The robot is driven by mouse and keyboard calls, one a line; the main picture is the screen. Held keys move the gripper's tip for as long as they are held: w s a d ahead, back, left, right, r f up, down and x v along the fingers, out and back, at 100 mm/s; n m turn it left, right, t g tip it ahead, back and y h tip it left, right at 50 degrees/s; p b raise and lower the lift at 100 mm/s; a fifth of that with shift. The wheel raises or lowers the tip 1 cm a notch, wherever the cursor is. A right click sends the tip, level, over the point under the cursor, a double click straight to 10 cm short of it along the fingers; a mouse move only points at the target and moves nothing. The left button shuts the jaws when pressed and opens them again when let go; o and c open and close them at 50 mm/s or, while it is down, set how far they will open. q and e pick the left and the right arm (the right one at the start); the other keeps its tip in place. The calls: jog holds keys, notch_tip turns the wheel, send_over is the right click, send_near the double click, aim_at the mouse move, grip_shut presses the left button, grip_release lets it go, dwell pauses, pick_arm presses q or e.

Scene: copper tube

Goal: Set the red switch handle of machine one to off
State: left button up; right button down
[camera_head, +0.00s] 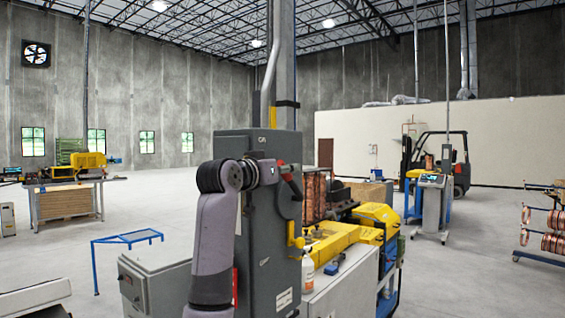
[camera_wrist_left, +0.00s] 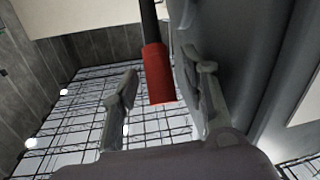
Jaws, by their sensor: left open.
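The red switch handle (camera_head: 293,186) sits on the side of a tall grey switch box (camera_head: 268,235) in the head view. In the left wrist view the red grip (camera_wrist_left: 158,74) hangs from a dark rod, between the two fingers of my left gripper (camera_wrist_left: 168,80). The fingers are open, with a visible gap on the left of the grip; the right finger is nearer to it. In the head view my left gripper (camera_head: 268,172) is beside the box's front edge, close to the handle, and partly hard to make out. My right gripper is not in view.
A yellow machine (camera_head: 345,236) with copper coils stands right of the box. A spray bottle (camera_head: 308,270) stands on its bench. A blue metal stand (camera_head: 127,238) and a grey cabinet (camera_head: 155,280) are at left. Open floor lies behind; a forklift (camera_head: 440,160) is far right.

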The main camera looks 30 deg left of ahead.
pick_arm(q)
jog(key=shift+w+f, duration=0.1)
jog(key=shift+w, duration=0.1)
grip_shut()
dwell(0.5)
dwell(0.3)
